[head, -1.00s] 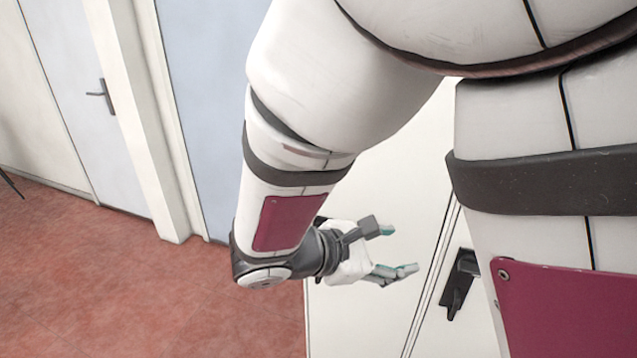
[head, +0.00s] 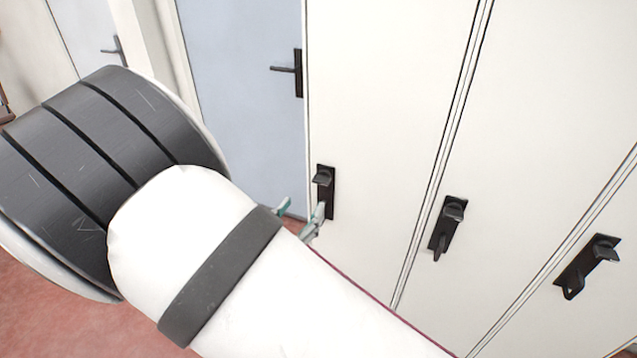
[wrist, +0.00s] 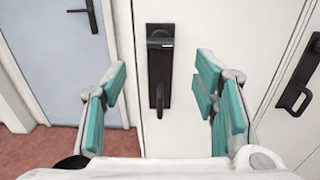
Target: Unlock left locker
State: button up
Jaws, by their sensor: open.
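The left locker is the leftmost white door (head: 375,80). Its black lock plate (head: 331,190) has a knob on top; in the wrist view the same lock plate (wrist: 160,45) is upright, with a lever hanging down from it. My gripper (head: 299,212) is open and empty, partly hidden behind my arm in the head view. In the wrist view the teal-padded fingers of my gripper (wrist: 162,78) stand apart on either side of the lock plate. The lever lies between them in the picture; I see no contact.
A middle locker lock (head: 447,228) and a right locker lock (head: 588,266) follow to the right. A blue door (head: 240,90) with a black handle (head: 297,72) is to the left. Red floor (head: 55,300) shows at lower left.

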aim_at(319, 183)
jog(key=x, duration=0.9)
jog(key=shift+w+p, duration=0.2)
jog(key=shift+p, duration=0.15)
jog(key=c, duration=1.2)
